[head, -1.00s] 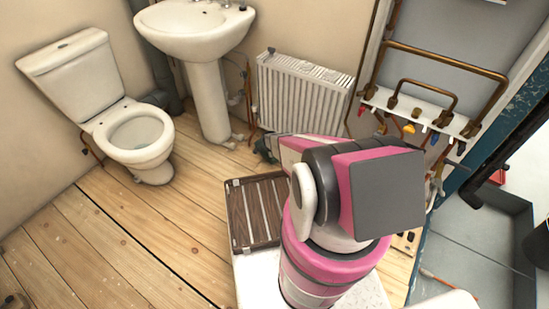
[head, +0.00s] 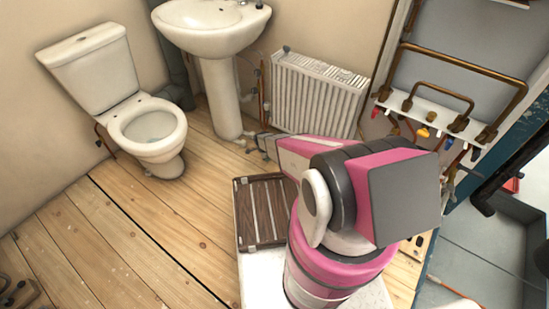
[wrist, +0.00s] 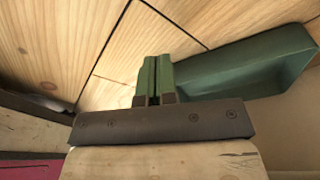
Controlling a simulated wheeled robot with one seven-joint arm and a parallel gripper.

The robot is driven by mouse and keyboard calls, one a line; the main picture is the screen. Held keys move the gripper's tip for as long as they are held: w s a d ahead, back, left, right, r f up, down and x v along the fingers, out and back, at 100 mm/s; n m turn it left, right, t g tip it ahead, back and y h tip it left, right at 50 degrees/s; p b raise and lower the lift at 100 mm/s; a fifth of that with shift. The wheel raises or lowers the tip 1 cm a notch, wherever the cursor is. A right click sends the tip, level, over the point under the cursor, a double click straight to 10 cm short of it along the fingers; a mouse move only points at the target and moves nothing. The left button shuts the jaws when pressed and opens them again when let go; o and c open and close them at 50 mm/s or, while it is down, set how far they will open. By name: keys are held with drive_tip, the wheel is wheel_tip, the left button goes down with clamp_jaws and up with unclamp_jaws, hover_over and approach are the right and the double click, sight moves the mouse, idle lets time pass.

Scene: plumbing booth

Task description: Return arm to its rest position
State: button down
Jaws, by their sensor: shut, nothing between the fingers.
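My pink, grey and white arm (head: 330,210) is folded in the lower middle of the head view. Its forearm points left and away, toward the foot of the basin pedestal.
A slatted brown rack (head: 242,210) lies left of my arm. A toilet (head: 148,125), a basin (head: 212,25) and a radiator (head: 318,95) stand along the walls. Copper pipes (head: 460,65) are at right. A dark green trough-shaped thing (wrist: 250,62) is right of the fingers.

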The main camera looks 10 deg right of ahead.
drive_tip(key=shift+a, duration=0.75)
drive_tip(key=s+d+r+n, duration=0.2)
drive_tip(key=s+r+n, duration=0.2)
drive_tip(key=r, duration=0.9)
drive_tip(key=s+d+r+n, duration=0.2)
drive_tip(key=s+r+n, duration=0.15)
drive_tip(key=r, duration=1.05)
drive_tip(key=s+d+r+n+y, duration=0.1)
drive_tip(key=s+r+n, duration=0.4)
drive_tip(key=r, duration=0.6)
drive_tip(key=s+d+r+n+y, duration=0.1)
drive_tip(key=s+r+n, duration=0.3)
drive_tip(key=s+r, duration=0.6)
drive_tip(key=shift+s+d+r+n, duration=0.2)
drive_tip(key=shift+d+r+n, duration=0.15)
drive_tip(key=shift+d+r, duration=0.45)
drive_tip(key=shift+s, duration=0.1)
